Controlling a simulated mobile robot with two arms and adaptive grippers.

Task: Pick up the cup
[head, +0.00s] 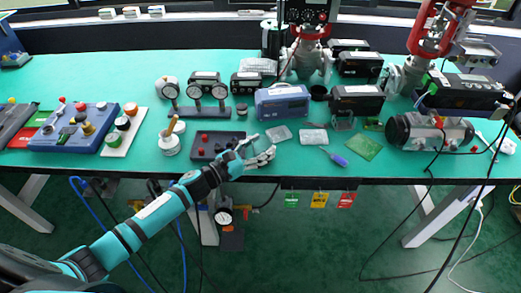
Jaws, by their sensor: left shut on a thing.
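My left gripper (256,154) reaches in from the lower left, low over the front edge of the teal table. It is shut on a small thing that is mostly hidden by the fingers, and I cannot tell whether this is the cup. It is beside the right end of a black tray with red knobs (205,147). A dark, round, cup-like thing (318,92) stands farther back, right of a blue-grey box. My right gripper is not in view.
The teal table (115,80) has free room at the back left. Clear bags (314,136), a purple-handled tool (338,159) and a green board (365,147) lie to the right. Cables hang at the far right.

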